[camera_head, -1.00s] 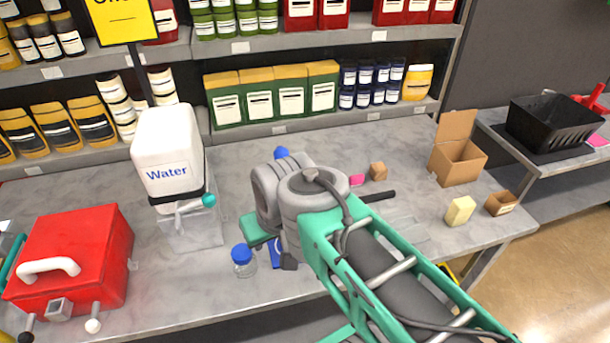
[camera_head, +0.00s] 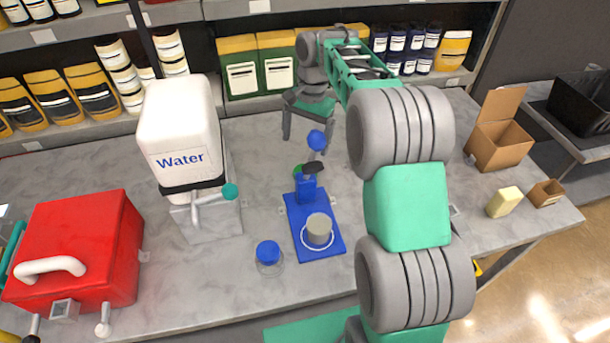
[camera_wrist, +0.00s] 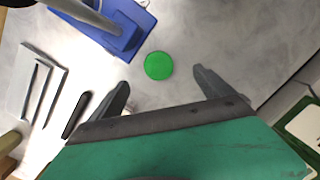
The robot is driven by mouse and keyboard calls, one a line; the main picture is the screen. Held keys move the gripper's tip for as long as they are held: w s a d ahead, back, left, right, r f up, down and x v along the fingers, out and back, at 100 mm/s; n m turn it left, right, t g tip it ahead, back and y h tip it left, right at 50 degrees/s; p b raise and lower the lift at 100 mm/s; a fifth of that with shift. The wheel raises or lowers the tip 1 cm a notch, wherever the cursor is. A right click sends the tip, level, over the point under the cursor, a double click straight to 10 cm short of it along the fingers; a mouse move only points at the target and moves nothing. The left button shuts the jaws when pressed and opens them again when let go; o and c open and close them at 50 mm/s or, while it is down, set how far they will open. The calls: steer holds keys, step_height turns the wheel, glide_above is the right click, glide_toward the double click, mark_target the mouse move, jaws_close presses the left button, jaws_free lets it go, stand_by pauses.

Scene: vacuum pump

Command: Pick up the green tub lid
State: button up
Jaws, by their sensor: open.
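The green tub lid (camera_wrist: 158,65) lies flat on the grey counter in the wrist view, a plain round disc beside the blue vacuum pump base (camera_wrist: 134,35). In the head view only a small green edge of the lid (camera_head: 297,170) shows behind the blue pump (camera_head: 306,186). My gripper (camera_head: 304,138) is open and empty, with its fingers pointing down near the back of the counter, behind the lid. In the wrist view my gripper (camera_wrist: 165,83) has its two fingers apart, with the lid a little beyond the tips and between their lines.
The pump's blue-knobbed post (camera_head: 316,141) stands close by my gripper. A blue-capped jar (camera_head: 268,256), a white water container (camera_head: 180,135) and a red box (camera_head: 75,250) stand left. A cardboard box (camera_head: 498,145) stands right. Stocked shelves line the back.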

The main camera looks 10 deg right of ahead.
steer(key=shift+m+g, duration=0.3)
steer(key=shift+m, duration=0.2)
steer(key=f, duration=0.1)
steer(key=w+f, duration=0.1)
steer(key=f, duration=0.2)
steer(key=shift+w+d, duration=0.25)
steer(key=shift+d, duration=0.1)
steer(key=f, duration=0.2)
steer(key=s+f, duration=0.1)
steer(key=f, duration=0.4)
steer(key=shift+s+a+f, duration=0.15)
steer(key=shift+a+f, duration=0.1)
steer(key=shift+a, duration=0.05)
steer(key=c, duration=1.4)
steer(key=shift+r, duration=0.1)
